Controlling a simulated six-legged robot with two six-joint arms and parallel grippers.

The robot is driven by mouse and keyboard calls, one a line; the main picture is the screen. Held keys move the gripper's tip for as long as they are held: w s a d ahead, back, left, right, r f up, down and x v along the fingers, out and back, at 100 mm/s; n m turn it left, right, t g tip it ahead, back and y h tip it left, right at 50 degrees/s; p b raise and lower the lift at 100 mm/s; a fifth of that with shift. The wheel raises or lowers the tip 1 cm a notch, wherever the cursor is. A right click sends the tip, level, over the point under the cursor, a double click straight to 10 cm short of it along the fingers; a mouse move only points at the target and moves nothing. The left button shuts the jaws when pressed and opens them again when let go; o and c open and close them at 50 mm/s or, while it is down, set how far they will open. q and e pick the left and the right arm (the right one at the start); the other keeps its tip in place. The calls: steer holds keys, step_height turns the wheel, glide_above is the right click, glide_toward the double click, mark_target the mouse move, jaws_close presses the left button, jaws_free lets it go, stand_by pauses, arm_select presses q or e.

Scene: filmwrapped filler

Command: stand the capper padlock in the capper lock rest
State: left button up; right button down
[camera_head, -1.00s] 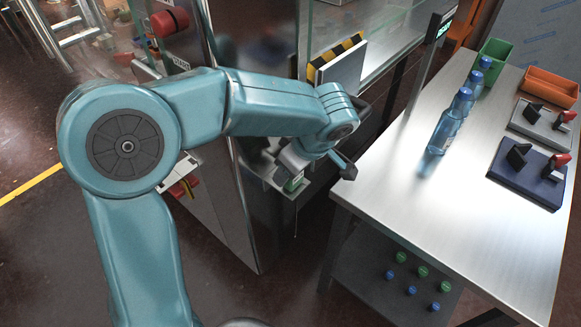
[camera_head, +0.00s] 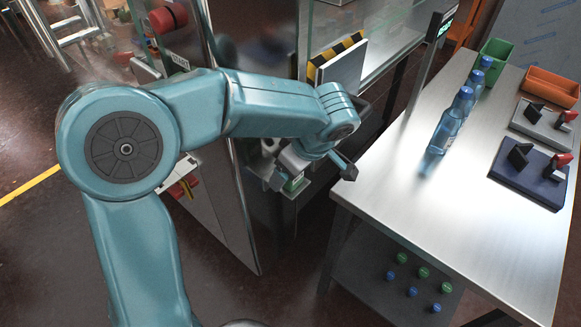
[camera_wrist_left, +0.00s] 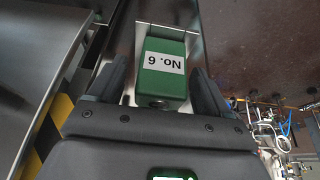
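A green block marked "No. 6" (camera_wrist_left: 164,72), which looks like the padlock, sits against a pale metal plate in the left wrist view. In the head view a small green and white part of it shows (camera_head: 293,184) low on the machine. My left gripper (camera_wrist_left: 160,68) is open, with its dark fingers on either side of the block and narrow gaps showing. In the head view the left gripper (camera_head: 315,176) is partly hidden by its own wrist. A blue base (camera_head: 530,185) and a grey base (camera_head: 541,127) stand on the table; I cannot tell which is the lock rest. My right gripper is not in view.
The steel table (camera_head: 420,200) has a clear front and middle. A striped panel (camera_head: 338,62) juts out above my wrist. Glass guarding lies behind.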

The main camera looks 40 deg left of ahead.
arm_select(q)
steer(key=p+v, duration=0.1)
steer(key=v, duration=1.5)
steer(key=shift+r, duration=0.2)
